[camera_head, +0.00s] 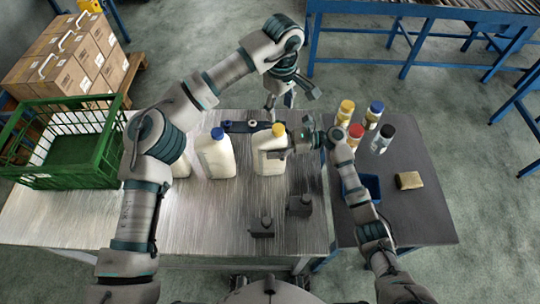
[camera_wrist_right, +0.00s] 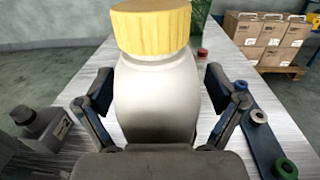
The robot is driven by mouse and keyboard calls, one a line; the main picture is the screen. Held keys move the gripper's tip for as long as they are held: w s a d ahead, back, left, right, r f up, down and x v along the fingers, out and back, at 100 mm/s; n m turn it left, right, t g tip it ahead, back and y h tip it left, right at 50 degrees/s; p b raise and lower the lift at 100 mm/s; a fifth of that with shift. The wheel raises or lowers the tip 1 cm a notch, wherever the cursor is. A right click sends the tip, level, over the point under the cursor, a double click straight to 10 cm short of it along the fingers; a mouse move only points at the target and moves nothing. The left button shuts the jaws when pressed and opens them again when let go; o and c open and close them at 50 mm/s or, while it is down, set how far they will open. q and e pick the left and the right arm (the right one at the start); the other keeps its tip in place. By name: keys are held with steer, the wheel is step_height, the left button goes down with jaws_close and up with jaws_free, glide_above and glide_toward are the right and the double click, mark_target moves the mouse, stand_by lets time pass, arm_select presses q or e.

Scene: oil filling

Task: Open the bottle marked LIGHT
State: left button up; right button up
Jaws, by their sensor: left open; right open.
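A white bottle with a yellow cap (camera_head: 267,160) stands upright on the metal table. A white bottle with a blue cap (camera_head: 215,157) stands to its left. Another white bottle (camera_head: 182,166) is mostly hidden behind my left arm. I cannot read the word LIGHT on any of them. My right gripper (camera_head: 288,146) is open, with its fingers on either side of the yellow-capped bottle. In the right wrist view the bottle's ribbed yellow cap (camera_wrist_right: 151,25) is above the fingers, with gaps beside its body. My left gripper (camera_head: 291,97) is open and empty, above the table's back edge.
A blue bar with rings (camera_head: 240,127) lies behind the bottles. Dark grey objects (camera_head: 262,226) stand at the front. Small capped bottles (camera_head: 355,137), a blue bin (camera_head: 368,187) and a brown block (camera_head: 408,180) are on the dark table. A green crate (camera_head: 62,182) is left.

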mark_target(278, 127)
jaws_close()
arm_select(q)
steer(key=m, duration=0.5)
steer(key=shift+m, duration=0.3)
steer(key=m, duration=0.7)
steer(key=shift+m, duration=0.3)
steer(key=shift+f, duration=0.2)
step_height(278, 127, down, 8)
steer(key=shift+a+r, duration=0.1)
steer(key=shift+r, duration=0.1)
